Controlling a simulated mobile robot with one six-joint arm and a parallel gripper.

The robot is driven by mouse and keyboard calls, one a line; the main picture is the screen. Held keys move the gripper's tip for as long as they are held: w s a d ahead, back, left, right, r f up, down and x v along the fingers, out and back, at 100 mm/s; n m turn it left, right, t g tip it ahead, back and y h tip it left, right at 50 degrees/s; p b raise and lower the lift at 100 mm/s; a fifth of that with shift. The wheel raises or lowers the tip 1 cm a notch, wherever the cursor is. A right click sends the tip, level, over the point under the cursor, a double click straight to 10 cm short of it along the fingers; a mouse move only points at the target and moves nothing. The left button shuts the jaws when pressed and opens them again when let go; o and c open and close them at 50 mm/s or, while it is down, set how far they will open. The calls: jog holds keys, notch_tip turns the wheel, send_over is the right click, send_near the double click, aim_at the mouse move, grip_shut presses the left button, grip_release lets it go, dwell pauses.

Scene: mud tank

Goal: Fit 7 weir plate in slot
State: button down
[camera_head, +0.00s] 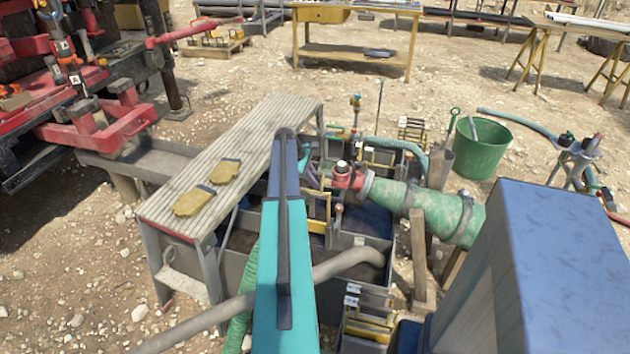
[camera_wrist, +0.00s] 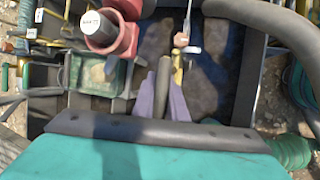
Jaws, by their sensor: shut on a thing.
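My gripper (camera_wrist: 163,80) shows in the wrist view as two purple fingers above the tank, closed around a narrow dark grey piece. In the head view, my gripper (camera_head: 311,178) is mostly hidden behind my blue and teal arm. The held piece appears to be part of the weir plate, but its body and lower edge are hidden. A yellow strip (camera_wrist: 178,68) with an orange and white knob (camera_wrist: 181,40) stands just beyond the fingers; I cannot tell whether it belongs to the held plate. The mud tank (camera_head: 365,240) has dark compartments. The slot cannot be made out.
A red fitting (camera_head: 347,178) joins a thick green hose (camera_head: 430,212) on the tank's right. A ribbed walkway (camera_head: 262,140) with yellow gloves (camera_head: 195,200) lies left. A grey pipe (camera_head: 345,262) crosses the front. Yellow plates (camera_head: 368,326) stand at the near end. A green bucket (camera_head: 481,150) stands behind.

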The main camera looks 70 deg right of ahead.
notch_tip(320, 180, down, 9)
jog(key=b, duration=0.2)
dwell(1.5)
notch_tip(320, 180, down, 7)
jog(key=b, duration=0.2)
dwell(4.4)
jog(key=c, duration=1.7)
grip_release()
jog(key=shift+r, duration=0.1)
